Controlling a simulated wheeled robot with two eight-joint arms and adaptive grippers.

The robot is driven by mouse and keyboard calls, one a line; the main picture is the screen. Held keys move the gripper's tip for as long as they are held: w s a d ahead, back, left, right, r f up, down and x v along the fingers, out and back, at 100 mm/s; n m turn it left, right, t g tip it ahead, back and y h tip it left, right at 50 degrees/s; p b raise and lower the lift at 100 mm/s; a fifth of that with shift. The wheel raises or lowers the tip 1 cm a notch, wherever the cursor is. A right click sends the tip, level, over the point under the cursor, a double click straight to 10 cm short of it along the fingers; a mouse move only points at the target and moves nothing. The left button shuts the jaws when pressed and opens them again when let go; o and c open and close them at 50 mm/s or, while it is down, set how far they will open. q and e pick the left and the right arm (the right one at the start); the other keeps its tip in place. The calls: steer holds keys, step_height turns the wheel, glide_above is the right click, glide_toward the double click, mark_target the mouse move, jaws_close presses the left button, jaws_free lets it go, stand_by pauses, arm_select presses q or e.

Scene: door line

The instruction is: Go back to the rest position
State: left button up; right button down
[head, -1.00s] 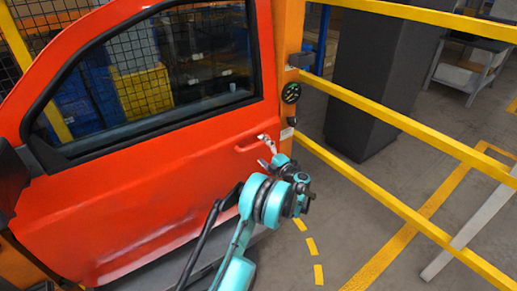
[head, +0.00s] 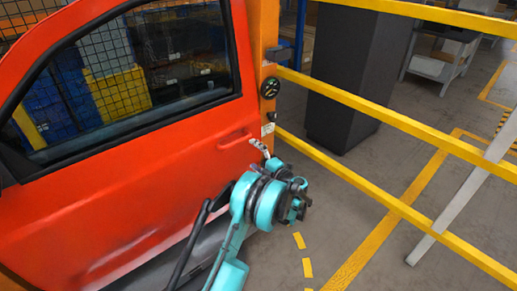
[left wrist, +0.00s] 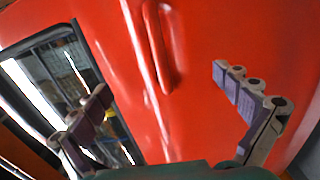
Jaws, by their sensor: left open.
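A red car door (head: 130,195) with a dark-framed window hangs at the left of the head view. Its handle (head: 234,138) is near the door's right edge and also shows in the left wrist view (left wrist: 160,45). My left gripper (head: 259,147) is in front of the door, just right of and below the handle. In the left wrist view my left gripper (left wrist: 165,90) has its two fingers spread wide with nothing between them. The handle lies beyond the fingertips, apart from them. My right gripper is not in view.
An orange post (head: 264,60) with a round black device (head: 270,87) stands right of the door. Yellow rails (head: 390,115) run across the right side, with a dark grey pillar (head: 352,75) behind. Grey floor (head: 340,230) with yellow markings is open at the lower right.

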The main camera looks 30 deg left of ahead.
arm_select(q)
steer(key=w+d+r+m+t+h, duration=0.2)
steer(key=d+r+m+t, duration=0.25)
steer(key=r, duration=0.45)
steer(key=w+d+r+m+t+h, duration=0.1)
steer(key=d+r+m+t+h, duration=0.25)
steer(key=r, duration=0.55)
steer(key=s+d+r+m+t+h, duration=0.2)
steer(key=s+d+r+m+h, duration=0.1)
steer(key=d+r+m+h, duration=0.25)
steer(key=s+d+r+m+t+h, duration=0.2)
steer(key=s+d+m+h, duration=0.15)
steer(key=d+m, duration=0.4)
steer(key=s+d+f+m+g+h, duration=0.45)
steer(key=s+f+m, duration=0.2)
steer(key=s, duration=0.45)
steer(key=s+a+f+m+g+y, duration=0.1)
steer(key=s+f+m+g, duration=0.1)
steer(key=s+f, duration=0.5)
steer(key=s+a+f+m+g+y, duration=0.1)
steer(key=s+f+g, duration=0.4)
steer(key=s, duration=1)
step_height(320, 180, down, 3)
steer(key=shift+a+r+m, duration=0.2)
steer(key=shift+a+m, duration=0.35)
